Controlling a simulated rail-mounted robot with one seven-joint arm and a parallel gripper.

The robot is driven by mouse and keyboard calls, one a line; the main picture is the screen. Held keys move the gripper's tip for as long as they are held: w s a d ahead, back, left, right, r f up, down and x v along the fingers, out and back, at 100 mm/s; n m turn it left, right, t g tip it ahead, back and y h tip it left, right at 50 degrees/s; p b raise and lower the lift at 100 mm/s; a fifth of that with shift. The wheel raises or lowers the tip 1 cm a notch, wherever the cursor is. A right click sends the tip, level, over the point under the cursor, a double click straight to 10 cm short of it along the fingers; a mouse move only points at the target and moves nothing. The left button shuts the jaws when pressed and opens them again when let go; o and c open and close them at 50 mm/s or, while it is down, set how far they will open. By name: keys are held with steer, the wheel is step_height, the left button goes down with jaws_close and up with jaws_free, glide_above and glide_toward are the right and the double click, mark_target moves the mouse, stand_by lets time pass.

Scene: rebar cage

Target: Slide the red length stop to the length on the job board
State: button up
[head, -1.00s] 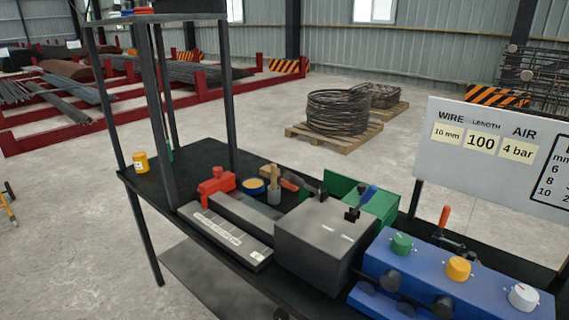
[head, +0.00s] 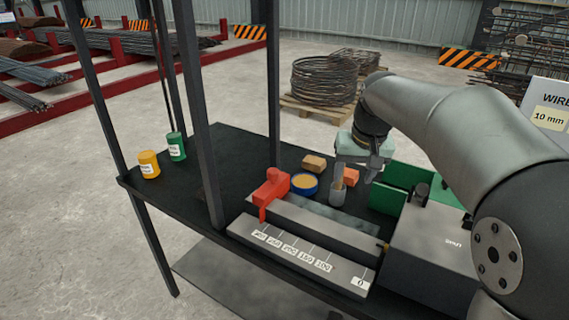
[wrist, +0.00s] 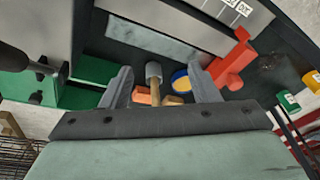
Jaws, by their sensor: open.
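The red length stop (head: 270,190) sits at the left end of the grey rail, its pointer hanging by the leftmost marks of the white-labelled scale (head: 300,259). The scale runs right through 100 to 0. The stop also shows right of my fingers in the wrist view (wrist: 235,62). My gripper (head: 360,170) is open and empty, above the back of the bench, right of the stop and apart from it. Its two spread fingers show in the wrist view (wrist: 162,78). Only the left edge of the job board (head: 548,105) shows now, with WIRE 10 mm; its length card is out of view.
Dark posts (head: 196,120) rise at the left. Yellow (head: 149,164) and green (head: 176,146) cans stand far left. A grey box (head: 430,250) bounds the right.

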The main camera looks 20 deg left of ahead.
steer(key=w+a+r+n, duration=0.2)
steer(key=w+a, duration=0.4)
steer(key=a, duration=0.5)
steer(key=n+t, duration=0.1)
glide_toward(273, 172)
steer(key=shift+y, duration=0.4)
steer(key=x, duration=0.7)
steer(key=p+x, duration=0.1)
steer(key=x, duration=0.3)
steer(key=shift+w+d+f, duration=0.2)
steer(key=shift+w+d, duration=0.05)
steer(key=shift+d, duration=0.05)
jaws_close()
